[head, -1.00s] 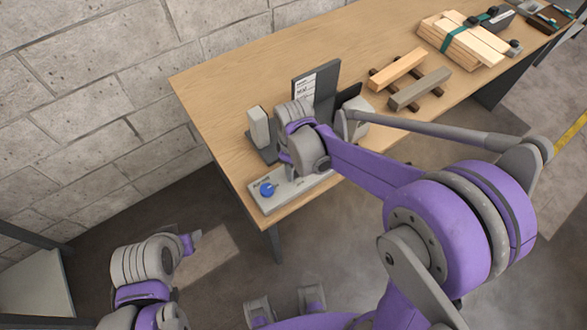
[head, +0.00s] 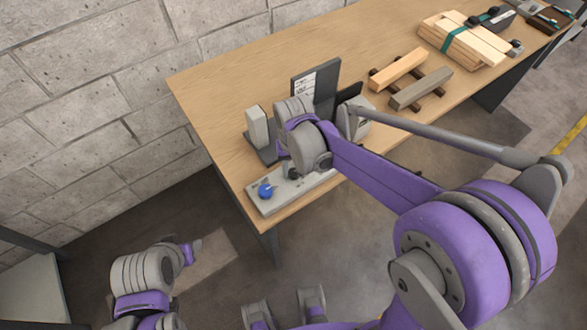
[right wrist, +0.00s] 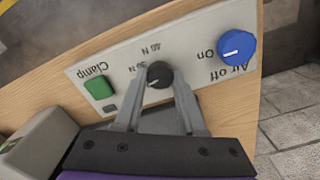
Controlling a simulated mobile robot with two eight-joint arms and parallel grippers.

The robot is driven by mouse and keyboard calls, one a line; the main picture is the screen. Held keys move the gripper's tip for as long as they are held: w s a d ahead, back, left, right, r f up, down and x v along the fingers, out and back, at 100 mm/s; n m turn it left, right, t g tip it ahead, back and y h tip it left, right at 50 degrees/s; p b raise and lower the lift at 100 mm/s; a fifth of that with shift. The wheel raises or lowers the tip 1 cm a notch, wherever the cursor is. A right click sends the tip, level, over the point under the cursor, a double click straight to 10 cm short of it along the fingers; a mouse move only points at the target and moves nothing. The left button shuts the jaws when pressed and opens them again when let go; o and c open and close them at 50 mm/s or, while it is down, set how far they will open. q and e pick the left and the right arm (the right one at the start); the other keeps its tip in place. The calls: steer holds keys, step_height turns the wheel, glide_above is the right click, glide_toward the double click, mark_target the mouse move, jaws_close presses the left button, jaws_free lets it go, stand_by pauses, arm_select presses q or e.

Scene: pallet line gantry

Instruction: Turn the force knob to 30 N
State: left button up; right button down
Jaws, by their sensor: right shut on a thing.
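The black force knob (right wrist: 159,74) is on the light grey control panel (right wrist: 125,62), between the tips of my right gripper (right wrist: 160,84). My right gripper is shut on it. A white mark on the knob points to the lower left in the right wrist view. The labels beside it appear upside down; "40 N" is readable and another is partly hidden by a finger. In the head view the panel (head: 318,181) lies at the table's near-left edge, partly behind my right arm. My left gripper (head: 193,247) is off the table; its jaws are too small to judge.
A blue air knob (right wrist: 236,47) and a green clamp button (right wrist: 99,88) flank the force knob on the panel. A dark upright board (head: 316,85) and a pale block (head: 257,126) stand behind it. Wooden pieces (head: 398,70) lie farther right on the table (head: 225,90).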

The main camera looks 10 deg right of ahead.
mark_target(294, 172)
steer(key=m, duration=0.3)
steer(key=shift+m, duration=0.4)
steer(key=shift+d+m+b, duration=0.1)
steer(key=shift+m+b, duration=0.3)
steer(key=shift+m, duration=1.4)
steer(key=c, duration=0.5)
jaws_free()
step_height(294, 172, up, 11)
steer(key=p, duration=0.1)
